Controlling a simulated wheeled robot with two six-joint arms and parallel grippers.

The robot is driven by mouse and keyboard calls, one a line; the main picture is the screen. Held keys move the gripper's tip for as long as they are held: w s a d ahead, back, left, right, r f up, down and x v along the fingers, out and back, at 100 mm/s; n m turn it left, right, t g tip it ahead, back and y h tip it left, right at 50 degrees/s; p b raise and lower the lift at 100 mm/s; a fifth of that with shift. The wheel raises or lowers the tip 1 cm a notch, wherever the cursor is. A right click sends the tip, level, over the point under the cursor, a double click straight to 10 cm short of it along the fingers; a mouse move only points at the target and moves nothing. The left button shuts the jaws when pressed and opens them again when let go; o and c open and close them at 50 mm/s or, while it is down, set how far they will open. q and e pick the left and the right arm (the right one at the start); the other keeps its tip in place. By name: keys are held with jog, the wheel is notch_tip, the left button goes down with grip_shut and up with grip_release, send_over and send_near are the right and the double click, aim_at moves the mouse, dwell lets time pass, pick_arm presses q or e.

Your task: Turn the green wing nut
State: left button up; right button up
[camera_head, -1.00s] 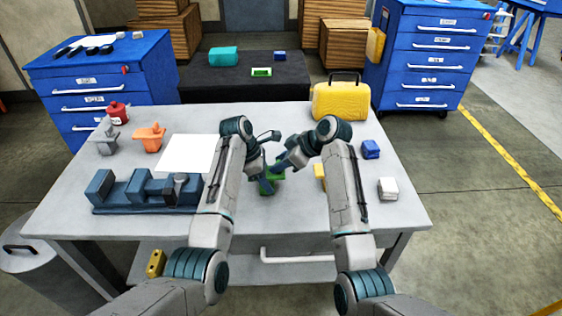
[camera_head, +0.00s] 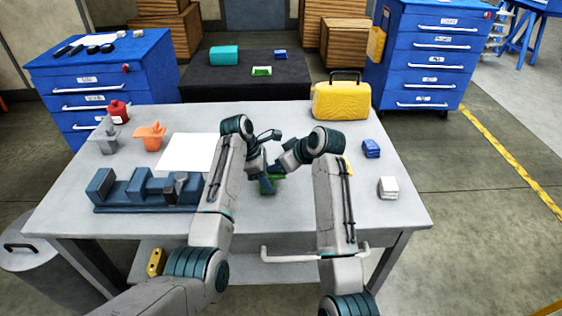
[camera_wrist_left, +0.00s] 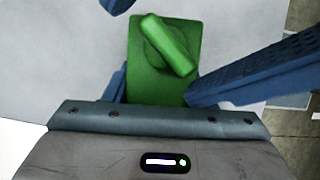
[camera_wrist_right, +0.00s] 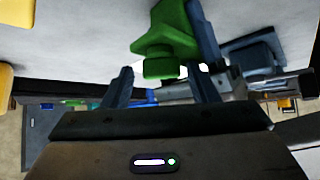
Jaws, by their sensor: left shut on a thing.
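The green wing nut (camera_wrist_left: 170,44) is a rounded bar on a green base block (camera_wrist_left: 148,88), seen from above in the left wrist view, its bar slanting down to the right. My left gripper (camera_head: 264,184) is shut on the green base, which hides part of its fingers. My right gripper (camera_wrist_right: 162,88) is open, with its fingers apart and nothing clearly gripped between them. The green piece (camera_wrist_right: 165,38) shows just beyond its fingertips. In the head view the green piece (camera_head: 273,183) is mostly hidden by both grippers.
A blue fixture (camera_head: 145,190) and a white sheet (camera_head: 187,153) lie left on the grey table (camera_head: 285,220). Orange (camera_head: 150,136) and grey (camera_head: 107,138) parts stand at the back left. A yellow case (camera_head: 341,102) stands at the back right, with blue (camera_head: 371,148) and white (camera_head: 388,187) blocks in front.

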jog(key=shift+a, duration=0.1)
jog(key=n+g, duration=0.1)
jog(key=n+g+y, duration=0.1)
jog(key=n, duration=0.1)
jog(key=n+g, duration=0.1)
jog(key=shift+w+d+r+n+y, duration=0.1)
jog(key=shift+w+d+n+y, duration=0.1)
jog(key=shift+w+n+y, duration=0.15)
jog(key=v, duration=1.2)
jog(key=d+f+m, duration=0.1)
jog(key=d, duration=0.2)
jog(key=d+f+m+t, duration=0.1)
jog(key=d+f, duration=0.1)
jog(key=d, duration=0.2)
jog(key=d+f+m+h, duration=0.1)
jog(key=d+f, duration=0.1)
jog(key=d, duration=0.2)
jog(key=shift+w+d+f+m, duration=0.1)
jog(key=shift+w+f+m, duration=0.15)
jog(key=shift+w+m, duration=0.1)
jog(key=d+f+m, duration=0.1)
jog(key=d, duration=0.3)
jog(key=s+d+f+m+t+h, duration=0.1)
jog(key=d, duration=0.3)
jog(key=d+f+m+h, duration=0.1)
jog(key=d, duration=0.4)
jog(key=shift+s+d+f+m+t, duration=0.1)
jog(key=shift+s+f+m+t, duration=0.05)
jog(key=shift+f+m+t, duration=0.25)
